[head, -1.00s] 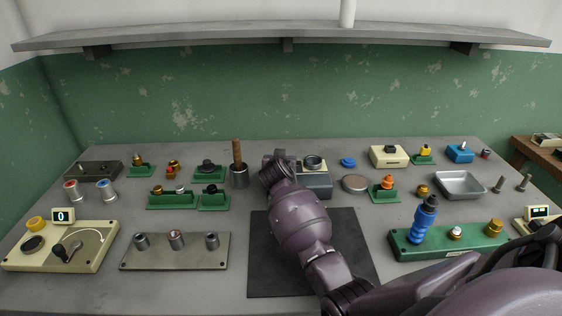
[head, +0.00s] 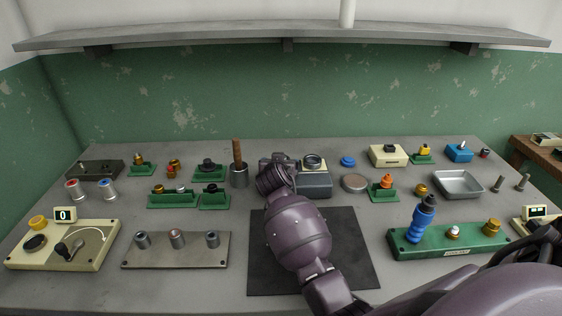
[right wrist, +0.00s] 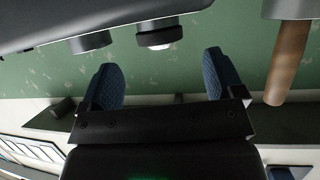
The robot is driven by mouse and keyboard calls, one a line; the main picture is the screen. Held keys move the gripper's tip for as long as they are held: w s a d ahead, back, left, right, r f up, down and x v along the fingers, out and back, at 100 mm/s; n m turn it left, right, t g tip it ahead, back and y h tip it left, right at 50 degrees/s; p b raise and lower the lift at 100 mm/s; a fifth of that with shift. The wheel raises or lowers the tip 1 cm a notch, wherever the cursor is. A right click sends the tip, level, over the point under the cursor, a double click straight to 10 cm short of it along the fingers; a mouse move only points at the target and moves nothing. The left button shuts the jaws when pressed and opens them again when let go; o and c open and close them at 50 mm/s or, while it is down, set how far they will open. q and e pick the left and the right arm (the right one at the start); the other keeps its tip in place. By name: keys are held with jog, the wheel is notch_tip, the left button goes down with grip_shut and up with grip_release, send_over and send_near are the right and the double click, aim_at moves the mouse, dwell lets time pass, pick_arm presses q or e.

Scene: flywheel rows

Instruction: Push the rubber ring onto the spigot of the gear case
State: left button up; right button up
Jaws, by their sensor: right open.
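The grey gear case (head: 316,188) stands behind the dark mat, partly hidden by my right arm. A round part with a dark rim (head: 312,160) shows at its top. In the right wrist view, which is upside down, a grey body (right wrist: 60,20) that looks like the case carries a dark grey cylinder (right wrist: 90,42) and a black ring-like piece with a pale tip (right wrist: 160,37). I cannot tell whether that piece is the rubber ring on the spigot. My right gripper (right wrist: 165,85) is open and empty, its blue fingers apart from that piece. My left gripper is out of view.
A wooden handle stands in a metal cup (head: 239,178) just left of my right wrist. Green stands (head: 172,201) with small parts are further left. A round disc (head: 355,183) and an orange-topped stand (head: 384,192) are right of the case. The mat (head: 345,240) is bare around my arm.

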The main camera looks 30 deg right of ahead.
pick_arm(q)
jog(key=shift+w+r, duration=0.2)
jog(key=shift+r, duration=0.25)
pick_arm(e)
jog(key=v, duration=0.5)
jog(key=shift+s+a+r, duration=0.1)
jog(key=shift+s+a, duration=0.1)
jog(key=shift+s, duration=0.05)
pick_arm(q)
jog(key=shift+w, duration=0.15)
